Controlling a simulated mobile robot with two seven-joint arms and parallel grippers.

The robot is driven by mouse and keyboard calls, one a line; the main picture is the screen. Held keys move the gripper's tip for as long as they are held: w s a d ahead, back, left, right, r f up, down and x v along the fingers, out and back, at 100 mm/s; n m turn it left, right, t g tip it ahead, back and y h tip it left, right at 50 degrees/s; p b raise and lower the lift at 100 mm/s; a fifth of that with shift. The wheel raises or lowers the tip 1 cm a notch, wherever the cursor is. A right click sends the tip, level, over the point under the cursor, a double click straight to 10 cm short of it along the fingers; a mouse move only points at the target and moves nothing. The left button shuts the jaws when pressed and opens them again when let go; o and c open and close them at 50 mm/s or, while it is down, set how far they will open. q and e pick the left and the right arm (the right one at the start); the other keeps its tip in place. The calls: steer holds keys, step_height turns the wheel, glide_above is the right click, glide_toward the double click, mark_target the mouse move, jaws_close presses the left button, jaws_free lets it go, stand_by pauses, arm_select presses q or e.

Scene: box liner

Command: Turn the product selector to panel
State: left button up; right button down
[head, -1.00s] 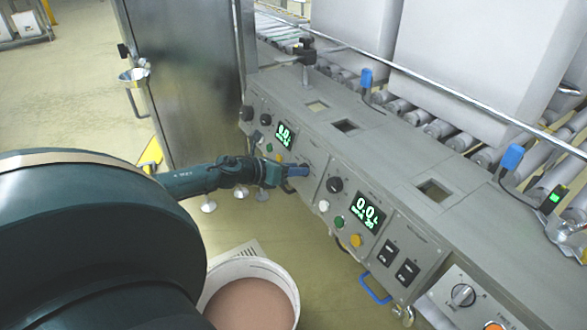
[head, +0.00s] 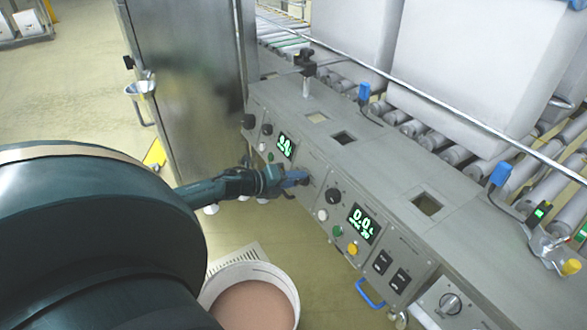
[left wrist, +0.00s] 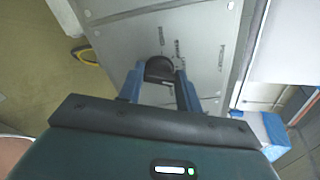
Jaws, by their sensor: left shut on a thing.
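The product selector looks to be the black knob (left wrist: 159,69) on a grey panel with small printed labels in the left wrist view. The labels are too small to read. My left gripper (left wrist: 160,84) has its blue fingers on both sides of this knob and is shut on it. In the head view my left gripper (head: 300,179) is at the front of the grey console (head: 385,165), between two green displays, and hides the knob. My right gripper is not in view.
Two green displays (head: 285,146) and (head: 363,222) flank the gripper. A bucket (head: 290,290) stands on the floor below. A steel cabinet (head: 185,75) stands at left. Large pale boxes (head: 480,75) rest on rollers behind.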

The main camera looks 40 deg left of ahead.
arm_select(q)
steer(key=n+p, duration=0.2)
steer(key=n, duration=0.4)
steer(key=n+p, duration=0.2)
steer(key=n, duration=0.5)
steer(key=shift+s+f+p, duration=0.1)
steer(key=shift+f+p, duration=0.1)
steer(key=shift+p, duration=0.15)
steer(key=n, duration=0.3)
steer(key=shift+p, duration=0.4)
steer(key=shift+d+f+n+t, duration=0.1)
steer(key=shift+n+t, duration=0.2)
steer(key=shift+n, duration=1.4)
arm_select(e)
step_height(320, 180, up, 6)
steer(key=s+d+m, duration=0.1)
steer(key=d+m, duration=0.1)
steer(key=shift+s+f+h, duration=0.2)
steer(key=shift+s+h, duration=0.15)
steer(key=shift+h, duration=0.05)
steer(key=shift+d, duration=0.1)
arm_select(q)
steer(key=o, duration=1)
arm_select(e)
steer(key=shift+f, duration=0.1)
